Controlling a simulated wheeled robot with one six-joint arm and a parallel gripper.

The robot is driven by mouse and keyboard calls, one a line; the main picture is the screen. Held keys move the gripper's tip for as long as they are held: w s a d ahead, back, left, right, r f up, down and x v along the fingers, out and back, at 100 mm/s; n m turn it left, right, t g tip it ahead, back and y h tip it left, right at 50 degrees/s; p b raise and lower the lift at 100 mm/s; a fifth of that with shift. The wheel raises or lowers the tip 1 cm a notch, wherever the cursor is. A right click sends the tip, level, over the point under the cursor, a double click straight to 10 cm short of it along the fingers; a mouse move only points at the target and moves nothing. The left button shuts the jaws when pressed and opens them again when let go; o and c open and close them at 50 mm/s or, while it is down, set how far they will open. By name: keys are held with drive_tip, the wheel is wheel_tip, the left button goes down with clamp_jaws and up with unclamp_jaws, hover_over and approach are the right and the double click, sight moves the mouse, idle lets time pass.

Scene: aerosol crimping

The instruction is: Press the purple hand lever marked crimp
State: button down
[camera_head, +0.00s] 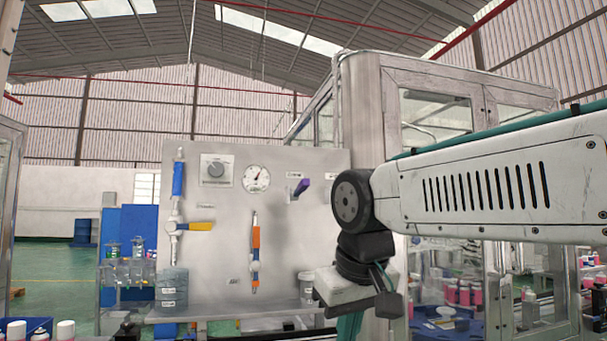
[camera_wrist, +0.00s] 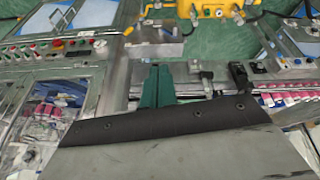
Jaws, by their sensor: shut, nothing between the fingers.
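The purple hand lever (camera_head: 301,187) sticks out from the upper right of a grey upright panel (camera_head: 215,255) in the head view, tilted up to the right. A small label sits just above it, too small to read. My gripper (camera_head: 349,327) hangs low at the right of the panel, below and to the right of the lever and apart from it. Its green fingers also show in the wrist view (camera_wrist: 157,86), shut and empty. I cannot make out the lever in the wrist view.
The panel also bears a knob (camera_head: 216,170), a gauge (camera_head: 256,178), a blue-handled valve (camera_head: 178,180), a yellow handle (camera_head: 200,226) and an orange-blue upright part (camera_head: 255,253). A metal post (camera_head: 362,115) rises behind my arm.

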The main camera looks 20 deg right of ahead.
drive_tip(key=w+r+t, duration=0.2)
drive_tip(key=w+r, duration=0.2)
drive_tip(key=r, duration=0.7)
drive_tip(key=w+r+m+t+h, duration=0.1)
drive_tip(key=w+r+t, duration=0.2)
drive_tip(key=r, duration=0.9)
drive_tip(key=w+r+m+t, duration=0.1)
drive_tip(key=w+r+t, duration=0.2)
drive_tip(key=r, duration=0.9)
drive_tip(key=shift+w+d+h, duration=0.3)
drive_tip(key=shift+w+d, duration=0.15)
drive_tip(key=shift+w, duration=0.45)
hover_over(305, 180)
drive_tip(key=w, duration=0.1)
drive_tip(key=f, duration=0.4)
drive_tip(key=shift+w+d+f, duration=0.1)
drive_tip(key=shift+d+f, duration=0.05)
drive_tip(key=shift+d, duration=0.15)
drive_tip(key=f, duration=0.3)
drive_tip(key=shift+s, duration=0.25)
drive_tip(key=shift+f, duration=0.5)
drive_tip(key=shift+s+a, duration=0.1)
drive_tip(key=shift+a, duration=0.05)
